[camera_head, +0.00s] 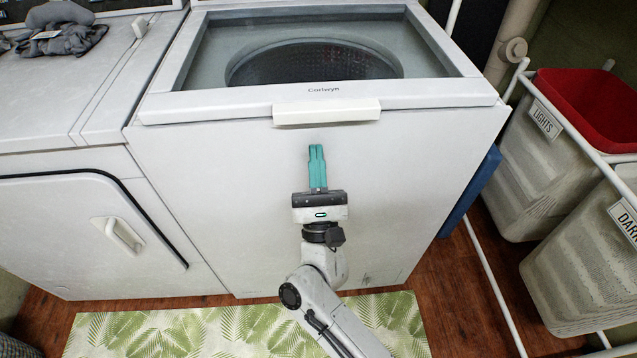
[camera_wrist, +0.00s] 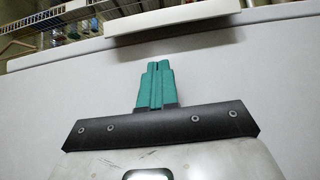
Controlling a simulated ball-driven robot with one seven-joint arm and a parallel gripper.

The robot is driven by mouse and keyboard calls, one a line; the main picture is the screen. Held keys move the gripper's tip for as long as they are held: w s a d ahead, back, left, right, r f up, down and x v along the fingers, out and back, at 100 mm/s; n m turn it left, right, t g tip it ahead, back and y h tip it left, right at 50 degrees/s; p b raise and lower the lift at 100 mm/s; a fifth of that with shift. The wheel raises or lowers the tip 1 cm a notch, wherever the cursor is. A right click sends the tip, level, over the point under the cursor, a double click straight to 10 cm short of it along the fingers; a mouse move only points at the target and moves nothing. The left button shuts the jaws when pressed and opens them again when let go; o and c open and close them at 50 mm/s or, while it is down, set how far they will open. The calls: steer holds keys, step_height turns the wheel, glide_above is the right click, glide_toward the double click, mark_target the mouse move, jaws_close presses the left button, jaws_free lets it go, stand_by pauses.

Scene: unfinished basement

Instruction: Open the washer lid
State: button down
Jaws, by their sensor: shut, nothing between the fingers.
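The white top-loading washer (camera_head: 210,170) stands in the middle of the head view. Its lid (camera_head: 430,95) is down, with a glass window through which the round drum (camera_head: 315,65) shows. A white handle (camera_head: 326,112) sticks out at the lid's front edge; it also shows at the top of the wrist view (camera_wrist: 185,24). My gripper (camera_head: 316,150) has teal fingers that are shut and empty. It is in front of the washer's front panel, a little below the handle and apart from it. In the wrist view the fingertips (camera_wrist: 158,66) point up towards the handle.
A white dryer (camera_head: 60,225) with a closed door stands at the left, grey cloth (camera_head: 62,40) on top. Laundry bins (camera_head: 540,150) in a white frame stand at the right. A leaf-patterned mat (camera_head: 230,330) lies on the wooden floor. A wire shelf (camera_wrist: 60,20) shows behind the washer.

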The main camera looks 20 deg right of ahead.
steer(key=shift+r+p, duration=0.75)
steer(key=shift+r, duration=1.3)
steer(key=shift+r, duration=0.1)
